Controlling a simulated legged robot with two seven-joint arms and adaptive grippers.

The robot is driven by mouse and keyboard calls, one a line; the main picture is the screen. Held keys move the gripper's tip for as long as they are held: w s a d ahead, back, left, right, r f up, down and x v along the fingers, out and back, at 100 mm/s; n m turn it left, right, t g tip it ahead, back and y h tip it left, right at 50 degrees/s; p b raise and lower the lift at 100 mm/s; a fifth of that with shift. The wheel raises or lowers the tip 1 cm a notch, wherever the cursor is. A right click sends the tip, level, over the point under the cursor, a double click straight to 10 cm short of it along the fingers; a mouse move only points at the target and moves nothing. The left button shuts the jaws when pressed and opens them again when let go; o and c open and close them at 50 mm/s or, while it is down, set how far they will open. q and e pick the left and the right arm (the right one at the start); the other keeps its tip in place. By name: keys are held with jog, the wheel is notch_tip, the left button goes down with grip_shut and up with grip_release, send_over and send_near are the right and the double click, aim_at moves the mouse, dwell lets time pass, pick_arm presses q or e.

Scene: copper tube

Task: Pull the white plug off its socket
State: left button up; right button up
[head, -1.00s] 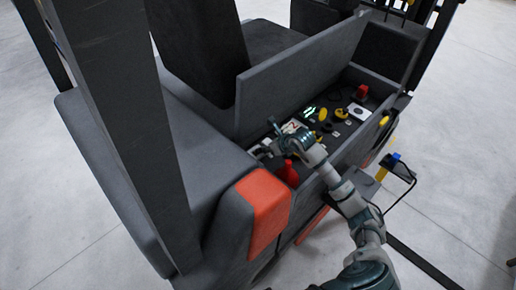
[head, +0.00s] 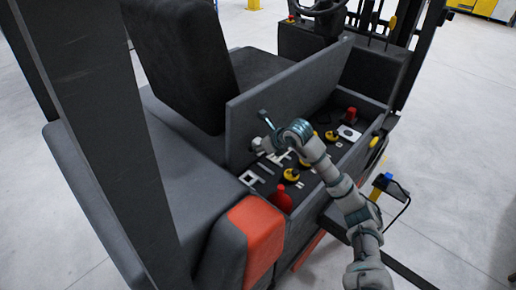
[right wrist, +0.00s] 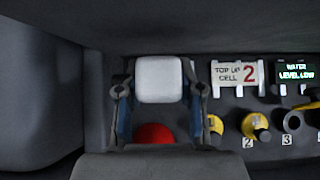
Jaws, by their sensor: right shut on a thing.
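My right gripper (head: 262,140) is above the battery compartment of the dark grey vehicle. In the right wrist view its two fingers (right wrist: 158,100) stand on either side of the white plug (right wrist: 158,80), shut on it. In the head view the plug is small and mostly hidden by the gripper. A white square frame (head: 248,179), possibly the socket, lies below and apart from the gripper. My left gripper is not in view.
A red bottle (head: 282,201) stands at the compartment's near edge. The raised grey lid (head: 285,95) is close behind the gripper.

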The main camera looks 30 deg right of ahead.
aim_at(258, 141)
jog(key=shift+r, duration=0.1)
jog(key=shift+a+r+p, duration=0.15)
jog(key=shift+r+p, duration=0.45)
jog(key=shift+r, duration=0.15)
jog(key=shift+r+p, duration=1.55)
jog(key=shift+r, duration=0.65)
jog(key=shift+f, duration=0.1)
